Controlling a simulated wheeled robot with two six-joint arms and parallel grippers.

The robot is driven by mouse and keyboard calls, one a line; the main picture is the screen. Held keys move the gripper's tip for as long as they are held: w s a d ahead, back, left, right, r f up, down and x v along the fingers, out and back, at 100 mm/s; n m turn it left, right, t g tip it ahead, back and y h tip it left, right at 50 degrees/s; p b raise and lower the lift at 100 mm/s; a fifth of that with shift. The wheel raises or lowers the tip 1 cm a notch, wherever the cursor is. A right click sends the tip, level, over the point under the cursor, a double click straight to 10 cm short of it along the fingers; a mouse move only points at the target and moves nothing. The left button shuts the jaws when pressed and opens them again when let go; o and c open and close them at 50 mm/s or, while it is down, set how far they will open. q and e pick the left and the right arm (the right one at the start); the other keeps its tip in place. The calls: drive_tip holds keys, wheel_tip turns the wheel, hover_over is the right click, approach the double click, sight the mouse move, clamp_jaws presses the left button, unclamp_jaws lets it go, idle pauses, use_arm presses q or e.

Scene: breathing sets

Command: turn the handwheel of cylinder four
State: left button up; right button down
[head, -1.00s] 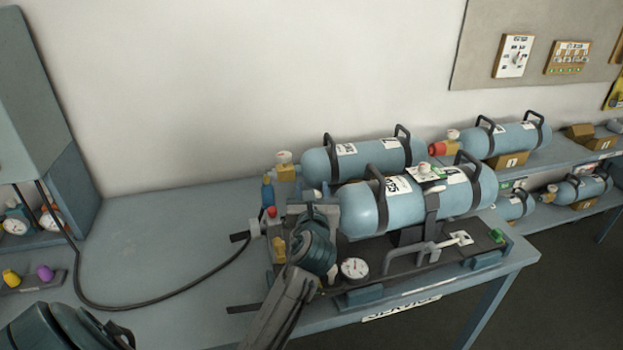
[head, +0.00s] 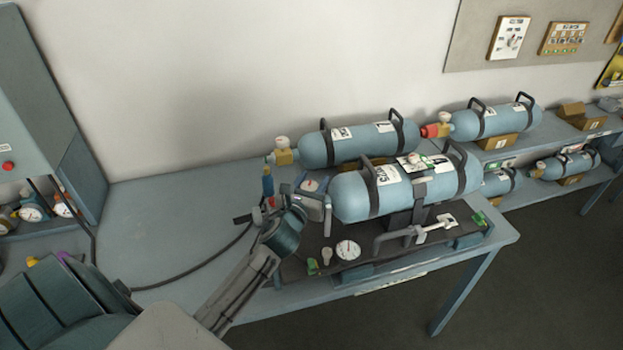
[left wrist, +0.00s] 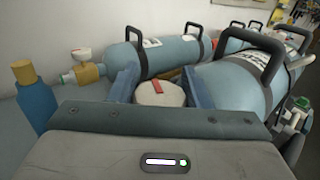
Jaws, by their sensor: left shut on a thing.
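A light blue cylinder (head: 405,190) with two black handles lies along the front cradle on the bench. Its label is too small to read for a number. My left gripper (head: 312,192) is at the cylinder's left, valve end. In the left wrist view a round whitish handwheel (left wrist: 160,94) with a red mark sits between the two blue fingers, and the gripper is shut on it. The handwheel also shows in the head view (head: 311,185), partly covered by the gripper. The valve body below is hidden. My right gripper is not in view.
A second blue cylinder (head: 360,143) lies behind, its yellow valve (head: 283,157) to the left. A blue bottle-shaped part (left wrist: 38,98) stands left of the gripper. A gauge (head: 347,250) and a grey lever (head: 395,238) are in front. A black hose (head: 185,280) crosses the bench.

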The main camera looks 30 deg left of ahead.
use_arm(q)
drive_tip(key=o, duration=0.9)
drive_tip(key=shift+o, duration=0.5)
drive_tip(key=shift+f, duration=0.1)
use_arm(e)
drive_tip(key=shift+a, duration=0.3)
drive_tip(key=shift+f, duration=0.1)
use_arm(q)
drive_tip(key=shift+s+d+f, duration=0.1)
drive_tip(key=shift+s, duration=0.3)
drive_tip(key=b+v, duration=0.3)
drive_tip(key=v, duration=0.6)
drive_tip(key=shift+s, duration=0.4)
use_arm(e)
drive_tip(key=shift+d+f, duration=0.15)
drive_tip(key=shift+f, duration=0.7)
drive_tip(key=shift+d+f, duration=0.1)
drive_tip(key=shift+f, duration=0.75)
use_arm(q)
drive_tip(key=shift+d, duration=0.1)
